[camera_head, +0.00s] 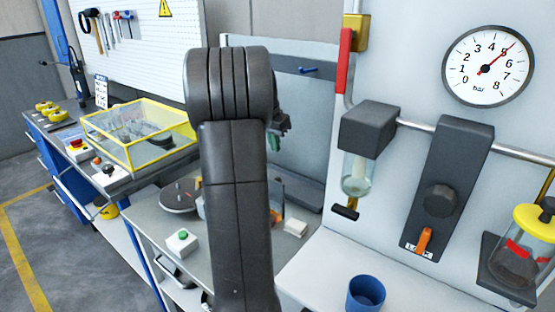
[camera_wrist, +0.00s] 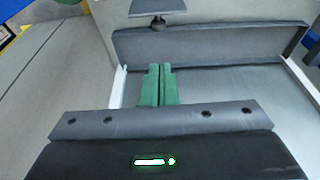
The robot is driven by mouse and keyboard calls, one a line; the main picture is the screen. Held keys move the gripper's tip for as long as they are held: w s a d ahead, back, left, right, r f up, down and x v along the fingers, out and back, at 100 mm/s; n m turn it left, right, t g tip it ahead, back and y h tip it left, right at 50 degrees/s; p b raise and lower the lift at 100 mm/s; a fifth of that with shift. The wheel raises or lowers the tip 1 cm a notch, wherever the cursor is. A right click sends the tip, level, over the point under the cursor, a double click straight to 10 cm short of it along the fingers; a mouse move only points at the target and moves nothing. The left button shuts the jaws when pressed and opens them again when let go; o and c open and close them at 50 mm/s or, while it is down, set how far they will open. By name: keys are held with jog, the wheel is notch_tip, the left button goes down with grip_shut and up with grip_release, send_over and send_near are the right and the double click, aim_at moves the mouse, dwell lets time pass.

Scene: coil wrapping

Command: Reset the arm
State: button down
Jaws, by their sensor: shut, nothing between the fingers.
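My gripper shows in the wrist view (camera_wrist: 158,85) with its two green fingers side by side and shut, nothing between them. In the head view my gripper (camera_head: 277,138) is partly hidden behind my dark arm, which stands upright in the middle. It hangs in the air above the grey workbench (camera_head: 150,222). A round dark turntable (camera_head: 179,197) lies on that bench, left of my arm. My arm hides part of the bench top and some small orange and white items.
A yellow-framed clear cover (camera_head: 140,135) stands on the left bench. At right are a pressure gauge (camera_head: 488,65), a dark regulator block (camera_head: 447,185) and a blue cup (camera_head: 366,294). Open floor lies at lower left.

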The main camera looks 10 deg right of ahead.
jog(key=shift+v, duration=1.55)
jog(key=shift+f, duration=0.1)
jog(key=x, duration=1.5)
jog(key=shift+s+a, duration=0.1)
jog(key=shift+s, duration=0.05)
